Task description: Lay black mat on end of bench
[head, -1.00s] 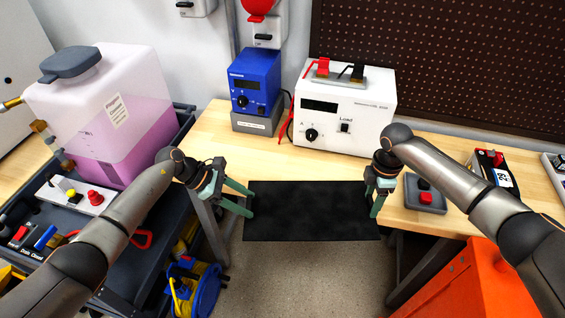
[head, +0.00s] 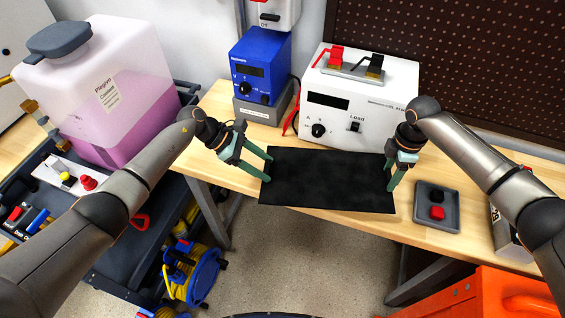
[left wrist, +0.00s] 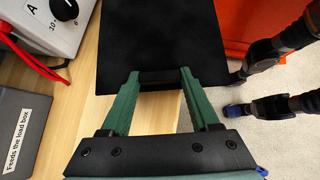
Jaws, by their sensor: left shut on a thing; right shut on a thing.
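The black mat (head: 328,180) is a flat dark rectangle held level between my two grippers, over the front edge of the wooden bench (head: 225,163). I cannot tell whether it touches the bench top. My left gripper (head: 267,168) is shut on the mat's left edge. My right gripper (head: 390,175) is shut on its right edge. In the left wrist view the mat (left wrist: 160,45) stretches away from the green fingers of my left gripper (left wrist: 163,82), with bench wood to its left and below it.
A white load box (head: 350,110) stands close behind the mat, with a blue unit (head: 260,65) to its left. A grey tray with red and black caps (head: 437,207) lies right of the mat. A cart with a pink-filled tank (head: 125,110) stands left. An orange cabinet (head: 470,300) is at front right.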

